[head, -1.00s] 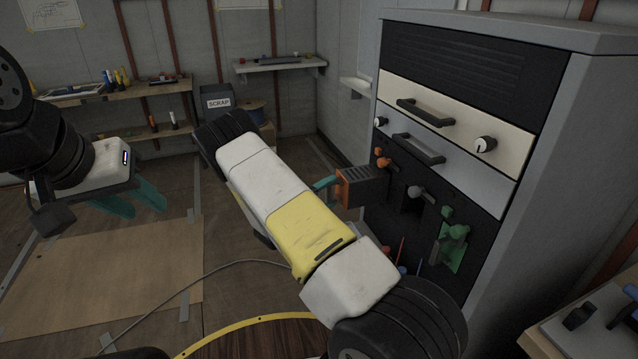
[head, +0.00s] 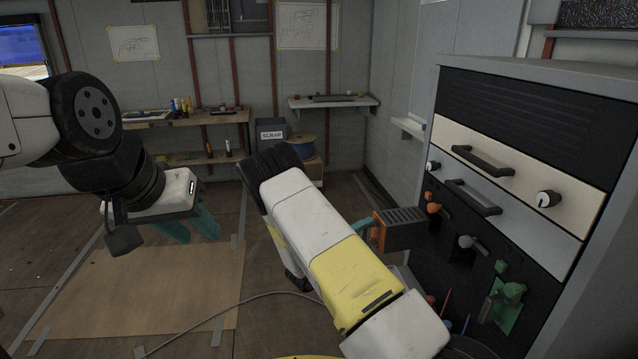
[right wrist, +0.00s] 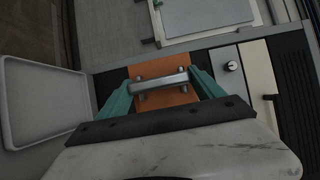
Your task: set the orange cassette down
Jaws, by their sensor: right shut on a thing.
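The orange cassette (head: 378,231) has an orange face and a dark ribbed body. It is held in the air in front of the cabinet's lower dark panel. My right gripper (head: 361,225) is shut on its handle. In the right wrist view, the teal fingers of that gripper (right wrist: 161,84) close on both ends of the silver handle, with the orange face (right wrist: 165,68) behind. I cannot tell whether the cassette touches anything. My left gripper (head: 192,230) is at the left, empty, with its teal fingers apart.
The grey cabinet (head: 530,140) stands at the right, with drawer handles, knobs and orange, grey and green fittings. A shallow grey tray (right wrist: 40,70) shows at the left of the wrist view. A floor board (head: 140,295) lies bare.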

